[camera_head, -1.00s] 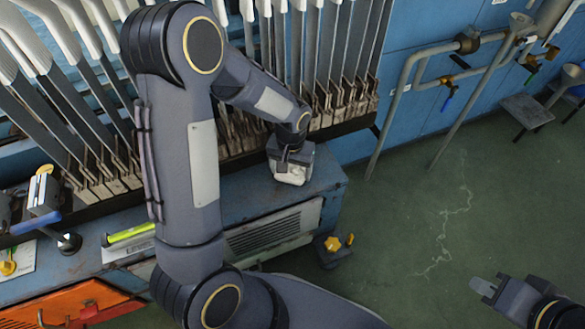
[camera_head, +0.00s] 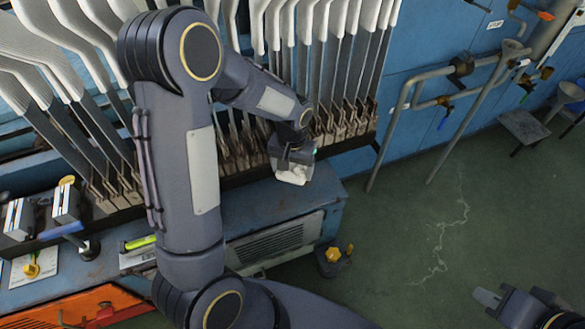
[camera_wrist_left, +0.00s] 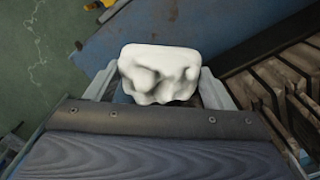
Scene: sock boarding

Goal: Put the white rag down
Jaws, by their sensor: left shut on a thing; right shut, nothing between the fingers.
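The white rag (camera_head: 293,174) is a crumpled white lump in my left gripper (camera_head: 292,163), over the right end of the blue machine top. In the left wrist view the rag (camera_wrist_left: 160,73) sits between the two fingers of the left gripper (camera_wrist_left: 158,88), which are shut on it. The blue surface shows beyond it; I cannot tell whether the rag touches it. My right gripper (camera_head: 487,298) is low at the right, over the green floor, shut and empty.
The blue machine top (camera_head: 270,205) has bare room left of the rag. A row of metal sock boards (camera_head: 345,75) with white socks stands behind it. A yellow knob (camera_head: 333,254) sits by the machine's front corner. Pipes with valves (camera_head: 440,100) run along the blue wall at the right.

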